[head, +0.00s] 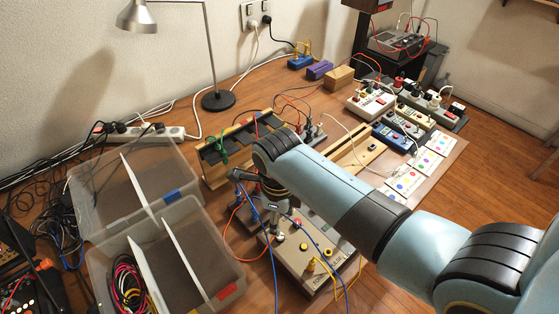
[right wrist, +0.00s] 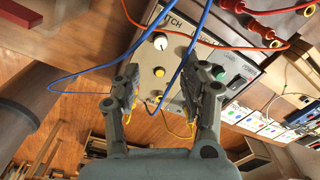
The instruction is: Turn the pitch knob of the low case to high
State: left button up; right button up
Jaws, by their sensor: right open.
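The low case (head: 292,262) is a beige box with knobs and plugged leads, standing on the table below my right gripper in the head view. The right wrist view shows its panel (right wrist: 178,52) with the pitch label, partly cut off at the top. The pitch knob (right wrist: 160,41) is black with a pale cap; its pointer is too small to read. My right gripper (right wrist: 163,80) is open and empty. Its fingers stand apart on either side of the view, with the knob beyond their tips. My left gripper is not in view.
Blue leads (right wrist: 107,76) and an orange lead cross near my fingers and the panel. Clear divided bins (head: 182,225) stand to the left, a desk lamp (head: 217,100) behind. Several other cases (head: 400,138) stand at the back right, beside a card with coloured dots (head: 408,183).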

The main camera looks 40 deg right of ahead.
jog(key=shift+s+r, duration=0.1)
jog(key=shift+r, duration=1.55)
jog(key=shift+f, duration=0.1)
